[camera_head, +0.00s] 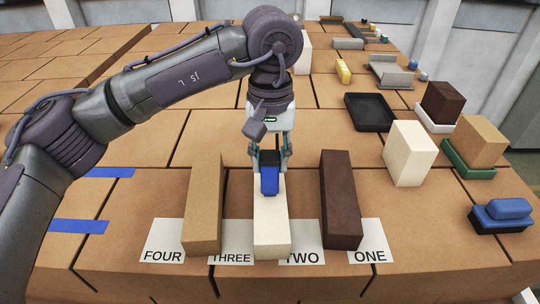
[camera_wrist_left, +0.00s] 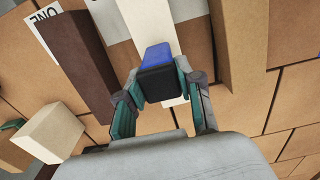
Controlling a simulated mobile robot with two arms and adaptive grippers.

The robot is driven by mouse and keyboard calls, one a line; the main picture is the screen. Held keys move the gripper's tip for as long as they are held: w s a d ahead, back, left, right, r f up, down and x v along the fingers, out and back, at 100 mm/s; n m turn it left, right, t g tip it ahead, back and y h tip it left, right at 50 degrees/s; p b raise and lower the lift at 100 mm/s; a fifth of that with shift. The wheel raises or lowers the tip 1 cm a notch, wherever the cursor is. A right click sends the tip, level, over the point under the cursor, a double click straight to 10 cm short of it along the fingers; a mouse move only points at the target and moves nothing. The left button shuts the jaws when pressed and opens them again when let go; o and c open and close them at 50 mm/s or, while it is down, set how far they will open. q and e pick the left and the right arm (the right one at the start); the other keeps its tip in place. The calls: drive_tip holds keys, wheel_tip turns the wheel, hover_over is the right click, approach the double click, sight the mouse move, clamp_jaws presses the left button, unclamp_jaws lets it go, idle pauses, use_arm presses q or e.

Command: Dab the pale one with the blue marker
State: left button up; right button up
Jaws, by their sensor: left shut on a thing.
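A long pale brick (camera_head: 271,230) lies between a tan brick (camera_head: 203,205) on its left and a dark brown brick (camera_head: 341,200) on its right. My left gripper (camera_head: 269,165) is shut on the blue marker (camera_head: 269,181), a small block with a blue part and a black part. It holds the marker over the far half of the pale brick. In the left wrist view the marker (camera_wrist_left: 155,68) sits between the fingers with the pale brick (camera_wrist_left: 145,20) behind it. I cannot tell whether the marker touches the brick. My right gripper is out of view.
Printed cards FOUR (camera_head: 162,256), THREE (camera_head: 231,259), TWO (camera_head: 303,258) and ONE (camera_head: 370,256) lie along the front. To the right are a cream block (camera_head: 410,153), a blue-topped black pad (camera_head: 500,214), a tan block on a green base (camera_head: 468,160) and a black tray (camera_head: 370,112).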

use_arm(q)
drive_tip(key=shift+r+p, duration=1.7)
drive_tip(key=shift+r, duration=1.7)
